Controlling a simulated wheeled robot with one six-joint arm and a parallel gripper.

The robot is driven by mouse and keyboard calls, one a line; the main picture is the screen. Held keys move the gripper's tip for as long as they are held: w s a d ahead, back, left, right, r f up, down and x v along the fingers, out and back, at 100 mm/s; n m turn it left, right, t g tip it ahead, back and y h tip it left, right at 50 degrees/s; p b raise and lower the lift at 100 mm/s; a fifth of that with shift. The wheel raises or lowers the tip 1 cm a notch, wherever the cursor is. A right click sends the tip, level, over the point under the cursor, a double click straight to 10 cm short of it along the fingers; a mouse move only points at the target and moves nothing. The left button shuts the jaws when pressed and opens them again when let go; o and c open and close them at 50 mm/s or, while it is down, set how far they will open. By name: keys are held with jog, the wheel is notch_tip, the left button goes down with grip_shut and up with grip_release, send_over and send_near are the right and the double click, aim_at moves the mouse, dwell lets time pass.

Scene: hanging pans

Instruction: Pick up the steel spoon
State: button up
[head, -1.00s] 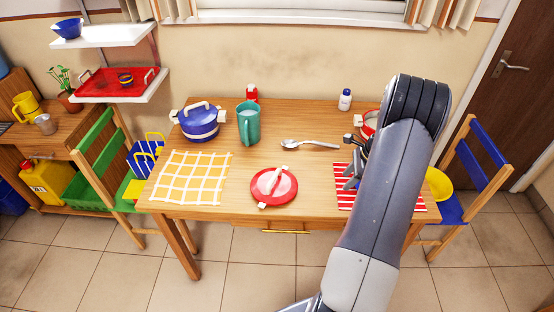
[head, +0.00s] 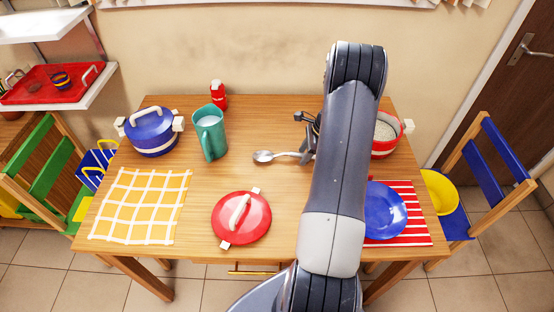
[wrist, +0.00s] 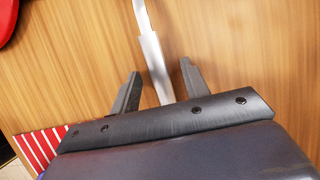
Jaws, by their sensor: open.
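The steel spoon (head: 266,156) lies on the wooden table (head: 160,260), its bowl to the left. Its handle runs right toward my gripper (head: 312,138), and my arm hides the handle's end. In the wrist view the spoon handle (wrist: 155,68) runs down between the two dark fingers of my gripper (wrist: 157,82). The fingers are apart, one on each side of the handle, and I see no contact. The height of the fingers above the table is hard to tell.
A teal mug (head: 210,135) and a blue pot (head: 151,133) stand left of the spoon. A red pot (head: 405,128) stands to the right, behind my arm. A red lid (head: 258,222) and blue plate (head: 386,208) lie nearer. A red shaker (head: 218,96) stands at the back.

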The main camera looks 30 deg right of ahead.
grip_shut()
dwell(0.4)
